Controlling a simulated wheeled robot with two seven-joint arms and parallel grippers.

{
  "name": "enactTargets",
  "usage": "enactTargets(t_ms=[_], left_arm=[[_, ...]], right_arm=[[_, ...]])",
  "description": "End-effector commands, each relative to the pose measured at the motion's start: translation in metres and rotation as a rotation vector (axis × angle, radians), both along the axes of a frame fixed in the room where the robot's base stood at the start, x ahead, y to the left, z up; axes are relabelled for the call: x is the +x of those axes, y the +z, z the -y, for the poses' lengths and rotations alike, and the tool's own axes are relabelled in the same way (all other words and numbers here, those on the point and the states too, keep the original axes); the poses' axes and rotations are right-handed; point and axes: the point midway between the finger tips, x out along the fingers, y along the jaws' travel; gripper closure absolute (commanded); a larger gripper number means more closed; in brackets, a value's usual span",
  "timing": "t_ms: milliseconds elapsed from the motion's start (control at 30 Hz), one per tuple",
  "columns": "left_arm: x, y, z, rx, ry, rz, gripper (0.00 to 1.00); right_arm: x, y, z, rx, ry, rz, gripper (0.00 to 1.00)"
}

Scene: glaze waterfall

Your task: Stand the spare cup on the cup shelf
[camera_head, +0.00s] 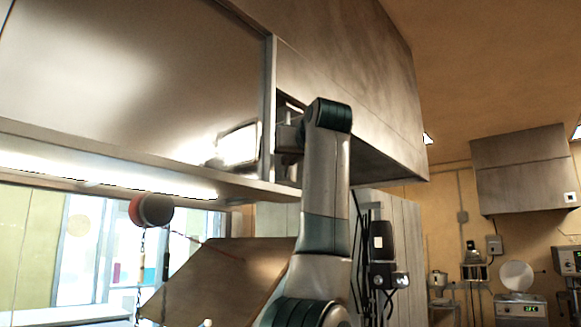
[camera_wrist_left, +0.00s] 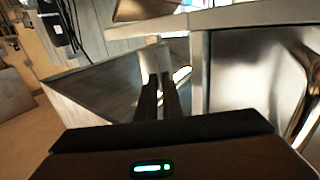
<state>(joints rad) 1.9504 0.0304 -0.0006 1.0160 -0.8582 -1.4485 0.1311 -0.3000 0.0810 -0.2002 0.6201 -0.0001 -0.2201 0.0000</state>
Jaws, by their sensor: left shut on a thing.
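My left arm rises through the middle of the head view to the edge of a steel wall cabinet (camera_head: 330,60). My left gripper (camera_head: 285,135) is at a narrow opening there, and its fingertips are hidden in that view. In the left wrist view, its two dark fingers (camera_wrist_left: 159,98) are close together and shut on a pale, shiny thing (camera_wrist_left: 154,62). It shows too little to tell whether it is the spare cup. I cannot make out the cup shelf for certain. My right gripper is not in view.
The steel cabinet front (camera_head: 110,70) and its lit lower ledge (camera_head: 90,150) fill the upper left. A tilted brown panel (camera_head: 220,280) is below. Equipment (camera_head: 520,300) is at the far right.

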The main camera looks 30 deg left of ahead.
Motion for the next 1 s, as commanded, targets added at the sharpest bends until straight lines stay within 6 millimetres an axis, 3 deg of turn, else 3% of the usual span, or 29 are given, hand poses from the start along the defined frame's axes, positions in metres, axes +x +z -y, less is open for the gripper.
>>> enactTargets(t_ms=[233,700,800,1000], left_arm=[[0.0,-0.019,0.0,0.001,0.0,0.001,1.0],[0.0,-0.025,0.0,0.001,0.0,0.0,1.0],[0.0,-0.024,0.0,0.001,0.0,-0.001,0.75],[0.0,-0.024,0.0,0.001,0.0,-0.001,0.75]], right_arm=[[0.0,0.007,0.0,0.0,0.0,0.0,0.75],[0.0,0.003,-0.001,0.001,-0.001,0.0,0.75],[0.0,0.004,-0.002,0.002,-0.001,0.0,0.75],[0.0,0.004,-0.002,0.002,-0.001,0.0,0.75]])
